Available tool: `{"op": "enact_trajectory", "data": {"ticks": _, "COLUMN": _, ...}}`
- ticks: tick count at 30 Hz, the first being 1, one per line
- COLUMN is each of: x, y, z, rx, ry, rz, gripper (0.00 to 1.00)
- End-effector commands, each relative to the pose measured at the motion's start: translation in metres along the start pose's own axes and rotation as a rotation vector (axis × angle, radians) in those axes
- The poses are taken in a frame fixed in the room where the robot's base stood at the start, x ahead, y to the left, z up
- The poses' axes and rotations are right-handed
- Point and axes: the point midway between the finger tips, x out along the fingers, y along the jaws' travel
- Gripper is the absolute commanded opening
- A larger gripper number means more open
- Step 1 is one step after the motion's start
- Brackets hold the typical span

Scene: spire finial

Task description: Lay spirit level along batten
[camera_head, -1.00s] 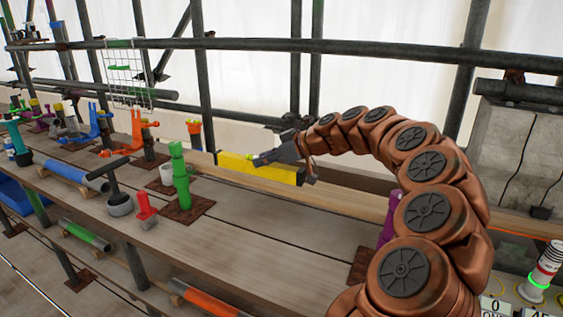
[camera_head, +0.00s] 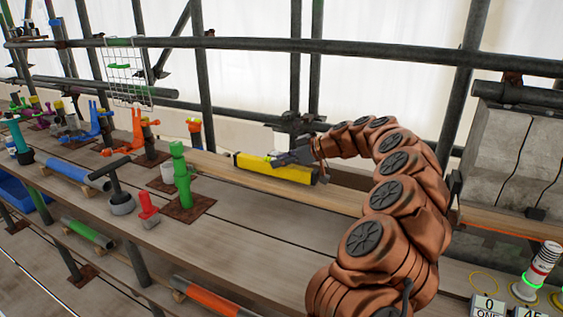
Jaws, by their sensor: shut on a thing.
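The yellow spirit level (camera_head: 258,166) has dark ends and lies lengthwise along the pale wooden batten (camera_head: 225,168) at the back of the plank deck. It looks to be on or just above the batten; I cannot tell whether it touches. My gripper (camera_head: 277,158) is shut on the level, right of its middle, reaching in from the right. The fingers hide part of the level's top. The batten runs on to the right behind my arm.
A green post (camera_head: 181,175), a red tool (camera_head: 148,208) and a black-handled tool (camera_head: 117,187) stand on the deck (camera_head: 240,235) to the left. A scaffold rail (camera_head: 330,47) crosses behind. A lamp beacon (camera_head: 540,265) stands at the lower right. The deck's middle is clear.

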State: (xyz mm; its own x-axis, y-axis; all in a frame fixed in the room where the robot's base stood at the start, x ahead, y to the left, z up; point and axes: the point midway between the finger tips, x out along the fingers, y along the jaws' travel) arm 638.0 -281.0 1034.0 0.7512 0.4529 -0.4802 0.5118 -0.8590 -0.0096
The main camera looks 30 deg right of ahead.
Motion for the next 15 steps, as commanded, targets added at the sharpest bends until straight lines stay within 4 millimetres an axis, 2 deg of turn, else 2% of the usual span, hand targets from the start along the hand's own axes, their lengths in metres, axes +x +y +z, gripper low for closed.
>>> {"op": "enact_trajectory", "data": {"ticks": 8, "x": 0.0039, "y": 0.0001, "z": 0.0074, "rx": -0.001, "ry": 0.001, "rz": 0.0, "gripper": 0.0}}
{"op": "enact_trajectory", "data": {"ticks": 9, "x": 0.004, "y": 0.0001, "z": 0.0079, "rx": -0.001, "ry": 0.0, "rz": 0.0, "gripper": 0.34}}
{"op": "enact_trajectory", "data": {"ticks": 15, "x": 0.0041, "y": 0.0, "z": 0.008, "rx": 0.0, "ry": 0.0, "rz": 0.0, "gripper": 0.54}}
